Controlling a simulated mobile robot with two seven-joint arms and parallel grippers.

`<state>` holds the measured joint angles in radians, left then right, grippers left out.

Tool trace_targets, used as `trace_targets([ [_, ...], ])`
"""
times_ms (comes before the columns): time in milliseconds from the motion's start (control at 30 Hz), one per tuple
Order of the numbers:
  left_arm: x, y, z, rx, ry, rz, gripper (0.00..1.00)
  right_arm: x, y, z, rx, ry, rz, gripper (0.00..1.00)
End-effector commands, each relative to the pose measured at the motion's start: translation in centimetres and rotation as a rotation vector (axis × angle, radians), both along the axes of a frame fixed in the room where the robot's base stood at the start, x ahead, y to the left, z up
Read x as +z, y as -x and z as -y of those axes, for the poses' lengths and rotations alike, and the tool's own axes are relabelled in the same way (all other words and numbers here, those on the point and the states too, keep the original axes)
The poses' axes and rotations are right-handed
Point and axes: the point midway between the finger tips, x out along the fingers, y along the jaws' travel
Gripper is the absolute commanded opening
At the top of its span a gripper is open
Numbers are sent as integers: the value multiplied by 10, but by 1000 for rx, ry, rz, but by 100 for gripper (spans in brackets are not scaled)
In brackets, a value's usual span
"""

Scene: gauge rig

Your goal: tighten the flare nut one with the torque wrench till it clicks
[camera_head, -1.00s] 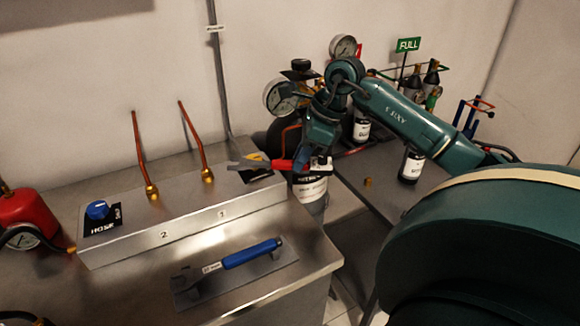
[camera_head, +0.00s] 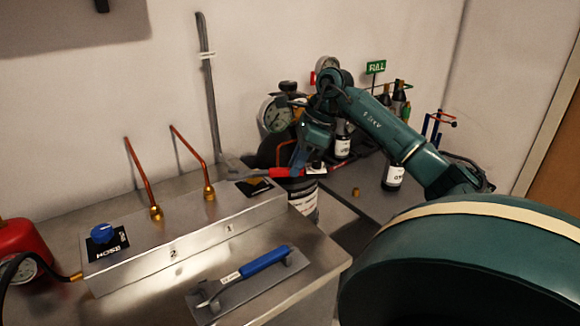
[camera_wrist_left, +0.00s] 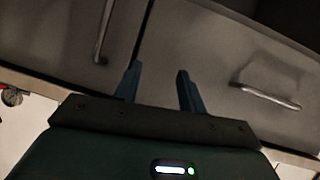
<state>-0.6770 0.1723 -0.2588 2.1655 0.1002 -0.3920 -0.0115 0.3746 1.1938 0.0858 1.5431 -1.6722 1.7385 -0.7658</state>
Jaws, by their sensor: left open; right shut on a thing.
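Flare nut one (camera_head: 209,192) is the brass nut at the foot of the right copper pipe, on the metal box behind label 1. A second brass nut (camera_head: 156,212) sits under the left pipe behind label 2. The torque wrench (camera_head: 264,259), blue-handled, lies on a grey holder plate on the bench in front of the box. My right gripper (camera_head: 308,170) is shut on a red-handled spanner (camera_head: 285,172), whose grey head points left, above the box's right end and apart from nut one. My left gripper (camera_wrist_left: 158,90) is open and empty, facing cabinet fronts in the left wrist view.
A blue knob (camera_head: 103,233) is on the box's left end. A red tank (camera_head: 22,240) with a gauge and black hose stands at the far left. Gauges and bottles crowd behind my right arm. A small brass piece (camera_head: 356,192) lies on the grey side table.

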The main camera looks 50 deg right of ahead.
Motion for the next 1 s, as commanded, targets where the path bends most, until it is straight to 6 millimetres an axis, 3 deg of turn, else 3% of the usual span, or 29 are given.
trace_targets([
  [467,-3,1,0,0,0,-5,41,-1,0,1,1,-1,2,0],
  [1000,-19,2,0,0,-1,-9,41,-33,-10,-10,0,-1,2,0],
])
